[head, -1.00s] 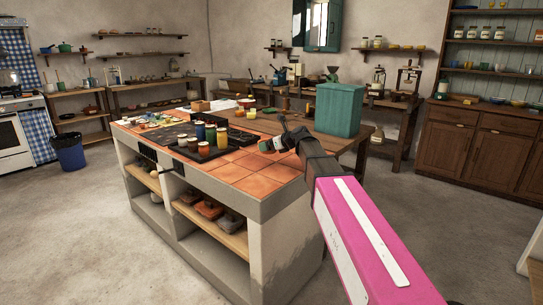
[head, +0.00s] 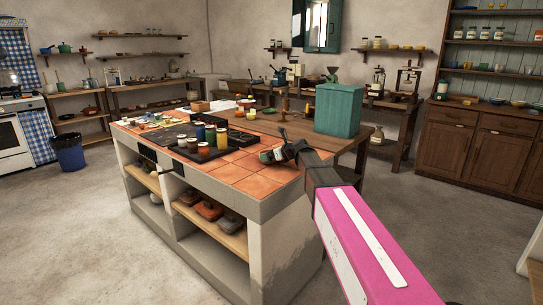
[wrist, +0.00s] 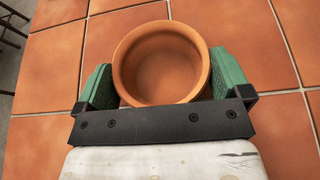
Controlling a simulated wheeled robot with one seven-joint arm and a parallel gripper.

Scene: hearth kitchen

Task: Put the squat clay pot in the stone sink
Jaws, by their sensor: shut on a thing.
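The squat clay pot (wrist: 160,72) is an open, round orange-brown vessel, seen from above in the wrist view. It looks empty. My gripper (head: 272,155) is shut on it, with a green pad on each side of the pot. The orange tiles (wrist: 45,68) of the island top lie under the pot; I cannot tell whether it touches them. In the head view my gripper is low over the island's right end, and I cannot make out the pot there. I cannot clearly make out the stone sink.
Several jars (head: 200,132) stand on a dark hob left of my gripper. A teal box (head: 339,110) stands on the wooden table behind it. Bare tiles (head: 232,172) lie in front of the hob. The floor (head: 430,240) at the right is clear.

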